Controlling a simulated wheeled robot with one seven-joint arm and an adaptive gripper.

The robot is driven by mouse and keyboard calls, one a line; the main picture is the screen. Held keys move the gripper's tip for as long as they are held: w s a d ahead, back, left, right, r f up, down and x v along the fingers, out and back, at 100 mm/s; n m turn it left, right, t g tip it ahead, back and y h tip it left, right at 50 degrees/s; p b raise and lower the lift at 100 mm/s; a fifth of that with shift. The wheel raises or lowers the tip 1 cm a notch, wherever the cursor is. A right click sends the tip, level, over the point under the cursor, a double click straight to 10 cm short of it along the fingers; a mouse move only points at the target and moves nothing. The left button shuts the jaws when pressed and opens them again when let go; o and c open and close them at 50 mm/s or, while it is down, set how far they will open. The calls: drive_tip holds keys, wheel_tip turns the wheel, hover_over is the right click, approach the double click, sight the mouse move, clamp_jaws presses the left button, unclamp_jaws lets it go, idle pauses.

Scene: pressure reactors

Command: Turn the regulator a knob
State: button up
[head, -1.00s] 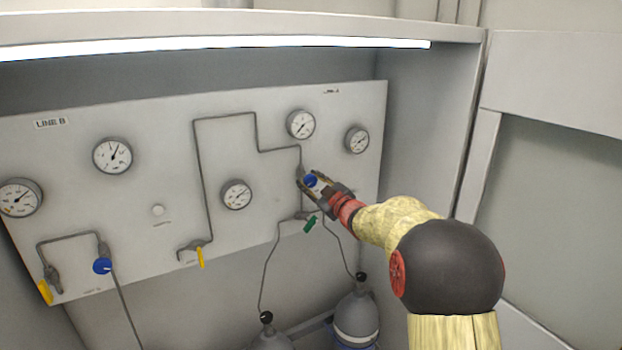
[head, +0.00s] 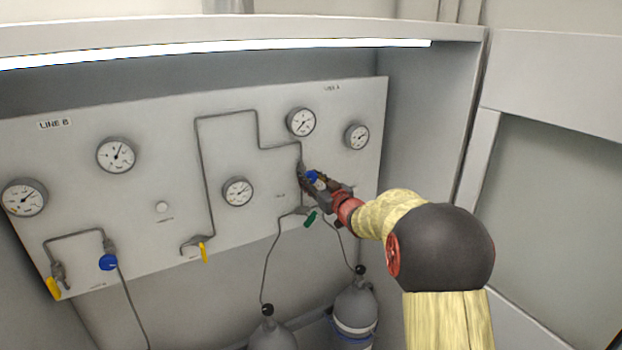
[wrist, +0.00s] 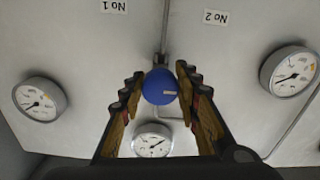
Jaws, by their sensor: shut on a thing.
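The regulator A knob (head: 312,175) is blue and round, on the right part of the panel under the small line A label. It also shows in the wrist view as a blue knob (wrist: 158,87) with a pale mark pointing right. My gripper (head: 318,181) is at the knob, its two fingers on opposite sides of it. In the wrist view my gripper (wrist: 160,78) is shut on the knob, with a fingertip at its left and another at its right. In the head view the fingers partly hide the knob.
A green-handled valve (head: 310,219) sits just below my gripper. Gauges (head: 301,122) and (head: 357,136) are above and right. Another blue knob (head: 108,262) and yellow valve handles (head: 204,252) are further left. Gas cylinders (head: 356,312) stand below. The cabinet's side wall (head: 425,130) is at the right.

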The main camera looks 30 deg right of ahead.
drive_tip(key=shift+f, duration=0.2)
drive_tip(key=o, duration=1.2)
drive_tip(key=shift+r, duration=0.15)
drive_tip(key=shift+c, duration=0.2)
drive_tip(key=shift+s, duration=0.1)
drive_tip(key=s, duration=1.1)
drive_tip(key=shift+s+d, duration=0.2)
drive_tip(key=shift+s, duration=0.2)
